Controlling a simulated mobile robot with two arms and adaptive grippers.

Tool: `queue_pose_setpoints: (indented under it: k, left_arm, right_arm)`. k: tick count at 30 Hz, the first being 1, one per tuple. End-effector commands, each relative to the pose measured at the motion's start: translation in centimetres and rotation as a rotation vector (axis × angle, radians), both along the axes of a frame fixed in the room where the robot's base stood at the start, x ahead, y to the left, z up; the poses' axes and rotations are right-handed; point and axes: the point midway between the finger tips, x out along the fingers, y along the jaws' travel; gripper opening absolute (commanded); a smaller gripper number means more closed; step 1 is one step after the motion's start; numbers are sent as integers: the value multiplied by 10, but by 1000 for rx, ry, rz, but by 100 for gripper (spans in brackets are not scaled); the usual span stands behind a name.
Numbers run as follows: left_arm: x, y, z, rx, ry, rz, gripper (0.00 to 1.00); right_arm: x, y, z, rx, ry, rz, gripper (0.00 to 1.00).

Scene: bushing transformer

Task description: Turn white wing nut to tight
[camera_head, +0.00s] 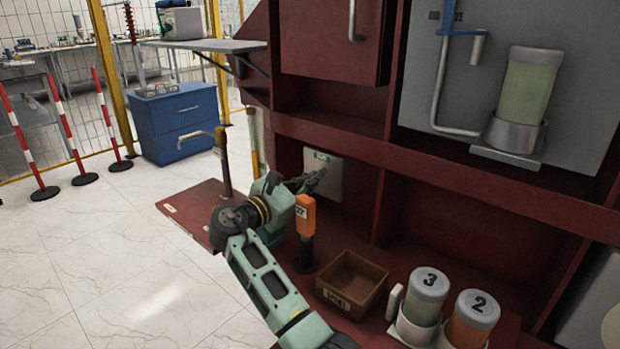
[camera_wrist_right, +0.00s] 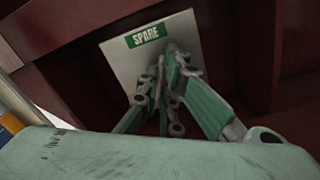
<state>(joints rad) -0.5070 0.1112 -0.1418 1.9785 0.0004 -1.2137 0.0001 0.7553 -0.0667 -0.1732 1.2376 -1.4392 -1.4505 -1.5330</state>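I cannot make out the white wing nut in either view. A pale square panel (camera_head: 325,176) with a green label stands in the red cabinet's lower bay. In the right wrist view this panel (camera_wrist_right: 150,50) reads SPARE. My right gripper (camera_head: 318,178) reaches in front of the panel from the left. In the wrist view the right gripper's fingertips (camera_wrist_right: 172,58) are drawn together over the panel's middle, below the label. Nothing shows between them, and they hide the panel's surface behind. Whether they touch the panel is unclear. My left gripper is not in view.
An orange-topped tool (camera_head: 305,215) stands upright close beside my right arm. A brown box (camera_head: 352,284) and lidded jars marked 3 (camera_head: 427,298) and 2 (camera_head: 473,318) stand at the front. The cabinet shelf (camera_head: 450,177) runs above the panel.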

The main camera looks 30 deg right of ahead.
Motion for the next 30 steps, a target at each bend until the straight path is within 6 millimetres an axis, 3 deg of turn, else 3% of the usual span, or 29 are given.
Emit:
queue_pose_setpoints:
  k: [13,15,20,30]
  left_arm:
    - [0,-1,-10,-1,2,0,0]
    - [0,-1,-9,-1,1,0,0]
    - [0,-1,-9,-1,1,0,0]
    - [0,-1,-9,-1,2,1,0]
  right_arm:
    - [0,0,-1,28,-81,0,0]
    - [0,0,-1,28,-81,0,11]
    - [0,0,-1,28,-80,0,23]
    - [-1,3,0,28,-80,1,23]
